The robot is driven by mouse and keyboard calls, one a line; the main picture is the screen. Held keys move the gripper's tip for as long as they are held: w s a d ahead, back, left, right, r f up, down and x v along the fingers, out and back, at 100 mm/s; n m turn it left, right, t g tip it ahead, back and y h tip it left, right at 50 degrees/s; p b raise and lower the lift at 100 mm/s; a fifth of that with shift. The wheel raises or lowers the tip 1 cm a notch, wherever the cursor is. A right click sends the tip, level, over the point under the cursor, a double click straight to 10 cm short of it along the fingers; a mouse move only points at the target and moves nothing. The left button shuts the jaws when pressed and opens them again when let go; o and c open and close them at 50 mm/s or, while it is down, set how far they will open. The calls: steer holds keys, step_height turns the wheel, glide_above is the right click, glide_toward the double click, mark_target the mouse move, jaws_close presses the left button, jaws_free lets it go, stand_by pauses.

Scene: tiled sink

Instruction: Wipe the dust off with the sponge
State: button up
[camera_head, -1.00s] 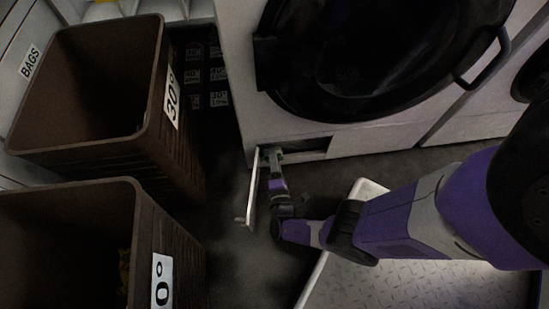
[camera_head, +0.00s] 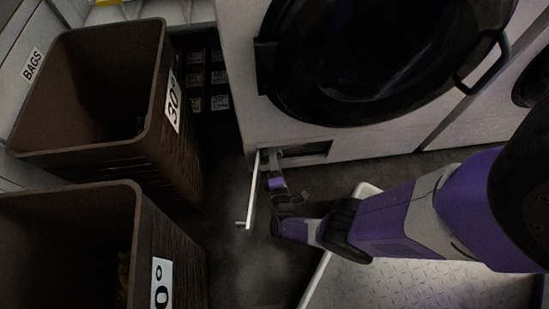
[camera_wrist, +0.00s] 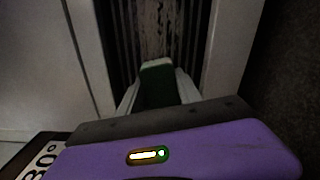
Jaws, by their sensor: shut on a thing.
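My gripper (camera_wrist: 158,92) is shut on a green sponge with a pale end (camera_wrist: 158,88) in the wrist view. The sponge points into a narrow opening with dark vertical ribs. A brownish, speckled strip of dust (camera_wrist: 152,28) runs down the middle of the ribs, just beyond the sponge tip. I cannot tell whether the sponge touches it. In the head view, my gripper (camera_head: 270,160) is at the low opening (camera_head: 305,151) in the washing machine's front. The sponge cannot be made out there.
An open white flap (camera_head: 252,192) stands out from the machine, left of my gripper. Two brown bins (camera_head: 172,150) (camera_head: 150,235) stand further left. A white-rimmed tray with a metal plate (camera_head: 400,285) lies under my arm. The round machine door (camera_head: 375,60) is above.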

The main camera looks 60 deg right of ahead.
mark_target(303, 146)
steer(key=shift+d, duration=0.1)
steer(key=shift+s+d+p, duration=0.3)
steer(key=shift+s+d, duration=0.25)
steer(key=shift+s, duration=0.2)
steer(key=shift+s+d+p, duration=0.25)
steer(key=shift+s+d, duration=0.25)
steer(key=shift+s, duration=0.25)
steer(key=shift+s+d+p, duration=0.35)
steer(key=shift+s+d, duration=1.05)
steer(key=shift+s, duration=0.15)
steer(key=shift+s+d, duration=0.45)
steer(key=shift+s, duration=0.2)
steer(key=shift+s+d, duration=0.45)
steer(key=shift+s, duration=0.2)
steer(key=shift+w+d, duration=0.1)
